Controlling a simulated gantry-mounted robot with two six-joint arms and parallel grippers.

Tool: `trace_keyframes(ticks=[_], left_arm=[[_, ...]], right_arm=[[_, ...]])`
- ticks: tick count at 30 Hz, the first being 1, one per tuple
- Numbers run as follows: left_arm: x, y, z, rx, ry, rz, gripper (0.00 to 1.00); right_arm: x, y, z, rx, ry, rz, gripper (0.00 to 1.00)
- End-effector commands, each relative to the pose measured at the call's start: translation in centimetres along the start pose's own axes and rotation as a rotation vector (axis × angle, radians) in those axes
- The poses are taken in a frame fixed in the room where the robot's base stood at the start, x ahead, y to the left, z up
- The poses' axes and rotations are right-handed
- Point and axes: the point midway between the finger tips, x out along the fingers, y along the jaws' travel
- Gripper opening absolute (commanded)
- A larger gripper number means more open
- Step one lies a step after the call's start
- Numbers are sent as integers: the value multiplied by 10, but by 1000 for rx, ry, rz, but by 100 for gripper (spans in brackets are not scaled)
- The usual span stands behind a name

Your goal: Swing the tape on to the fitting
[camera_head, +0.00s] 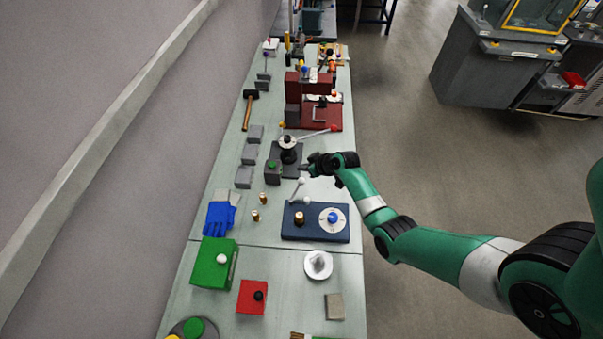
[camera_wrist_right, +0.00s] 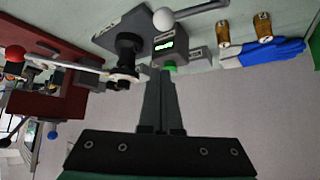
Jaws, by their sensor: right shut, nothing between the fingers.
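A brass fitting (camera_head: 298,218) stands on a dark blue base (camera_head: 316,236). A white disc with a blue centre (camera_head: 333,219), perhaps the tape, sits to its right on the same base. A lever with a white ball (camera_head: 301,181) rises behind the fitting; a white ball on a rod also shows in the right wrist view (camera_wrist_right: 163,18). My right gripper (camera_head: 309,167) is shut and empty, just beyond the white ball and beside the black post station. In the right wrist view its fingers (camera_wrist_right: 162,90) are together below a small box with a green display. My left gripper is not in view.
The black post station (camera_head: 289,154) carries a white disc and a red-tipped lever. A grey box with a green button (camera_head: 272,172) stands left of it. A red press (camera_head: 320,115) stands behind.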

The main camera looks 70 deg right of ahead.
Motion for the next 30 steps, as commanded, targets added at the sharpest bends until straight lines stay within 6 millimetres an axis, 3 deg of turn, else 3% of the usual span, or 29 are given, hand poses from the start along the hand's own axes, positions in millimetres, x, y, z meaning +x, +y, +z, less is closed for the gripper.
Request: trace_keyframes(ticks=[8,17,21,30], left_arm=[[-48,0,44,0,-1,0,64],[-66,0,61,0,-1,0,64],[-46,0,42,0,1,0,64],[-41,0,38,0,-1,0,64]], right_arm=[[54,-1,8,-2,0,-2,0],[98,-1,4,0,-1,-2,0],[77,-1,16,1,-2,0,0],[71,-1,35,-1,-1,0,0]])
